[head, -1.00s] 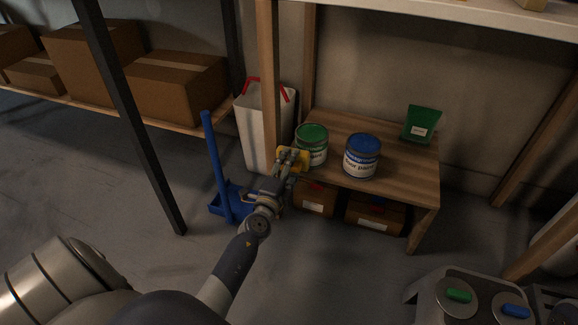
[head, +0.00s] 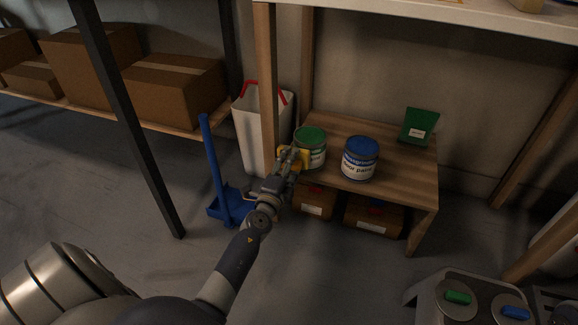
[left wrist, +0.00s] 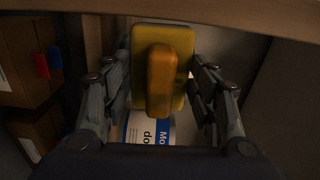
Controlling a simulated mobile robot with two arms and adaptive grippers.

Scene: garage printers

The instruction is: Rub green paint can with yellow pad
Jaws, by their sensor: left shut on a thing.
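The green paint can (head: 311,134), with a green lid and white label, stands upright near the left front corner of a low wooden shelf (head: 405,178). My left gripper (head: 291,160) is shut on the yellow pad (head: 281,154) at the can's left front side. The pad looks very close to the can; I cannot tell if they touch. In the left wrist view, the pad (left wrist: 184,50) and its orange-yellow grip lie between the fingers. A blue-and-white label (left wrist: 152,128) shows behind it. My right gripper is not in view.
A blue paint can (head: 361,158) stands close right of the green one. A wooden post (head: 267,95) and a white bin (head: 250,130) are at left. A blue dustpan (head: 226,205) is on the floor. A green packet (head: 419,125) stands at the shelf's back right.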

